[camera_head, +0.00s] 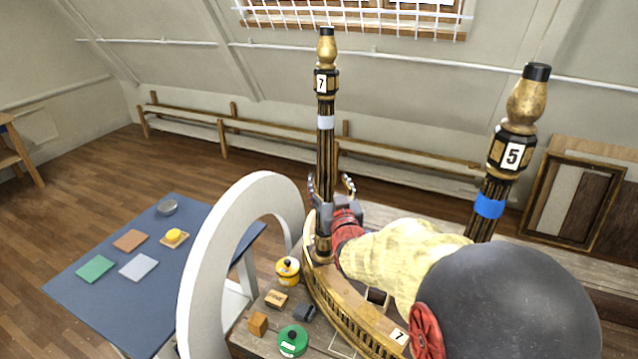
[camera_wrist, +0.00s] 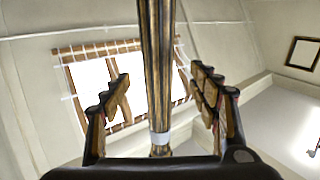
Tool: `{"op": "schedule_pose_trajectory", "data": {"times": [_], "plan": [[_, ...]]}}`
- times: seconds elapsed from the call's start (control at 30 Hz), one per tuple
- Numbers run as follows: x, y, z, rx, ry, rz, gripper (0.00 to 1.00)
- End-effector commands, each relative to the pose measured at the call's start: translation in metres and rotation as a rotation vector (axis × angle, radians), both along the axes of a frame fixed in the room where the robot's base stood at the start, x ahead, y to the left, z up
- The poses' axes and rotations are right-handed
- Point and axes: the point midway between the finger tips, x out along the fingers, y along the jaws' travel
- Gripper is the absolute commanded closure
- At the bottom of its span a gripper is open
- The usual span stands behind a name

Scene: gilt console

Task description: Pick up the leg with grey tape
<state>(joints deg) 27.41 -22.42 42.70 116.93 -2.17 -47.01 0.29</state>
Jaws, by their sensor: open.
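The leg with grey tape (camera_head: 325,160) stands upright in the curved gilt console frame (camera_head: 340,299), with a plate marked 7 near its top. Its pale grey tape band (camera_head: 325,122) is above my gripper (camera_head: 331,185). My gripper is open, with one finger on each side of the lower part of this leg. In the wrist view the leg (camera_wrist: 157,60) runs between the spread fingers (camera_wrist: 161,85), with gaps on both sides.
Another leg (camera_head: 494,180), with blue tape (camera_head: 489,205) and a plate marked 5, stands at right, partly behind my arm. A large white ring (camera_head: 203,250) rises close on the left. A yellow tin (camera_head: 287,270), green tin (camera_head: 292,341) and small blocks (camera_head: 258,323) crowd the bench front.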

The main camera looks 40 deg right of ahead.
Motion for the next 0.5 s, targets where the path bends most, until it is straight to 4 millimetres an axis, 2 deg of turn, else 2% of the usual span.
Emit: {"op": "schedule_pose_trajectory", "data": {"times": [0.5], "plan": [[0.041,-0.022,0.001,-0.001,-0.002,0.0,0.39]]}}
